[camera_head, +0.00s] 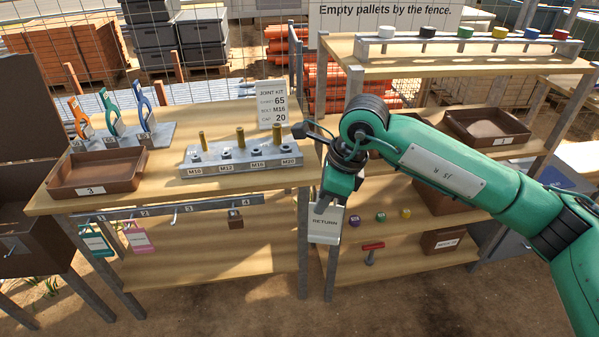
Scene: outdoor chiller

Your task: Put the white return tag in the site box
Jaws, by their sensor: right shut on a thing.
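The white return tag (324,226), marked "RETURN", hangs upright below my right gripper (327,203). The right gripper is shut on the tag's upper part, in front of the gap between the two benches. I cannot read which container is the site box. A brown box with a white label (436,247) sits on the lower shelf of the right bench, to the right of the tag and apart from it. Its label is too small to read. My left gripper is not in view.
The left bench (240,187) holds a brown tray (70,183) marked 3 and a bolt block (225,161). Tags hang from a hook rail (160,210) below. A red-handled tool (373,251) and coloured knobs (380,217) are on the right bench's lower levels.

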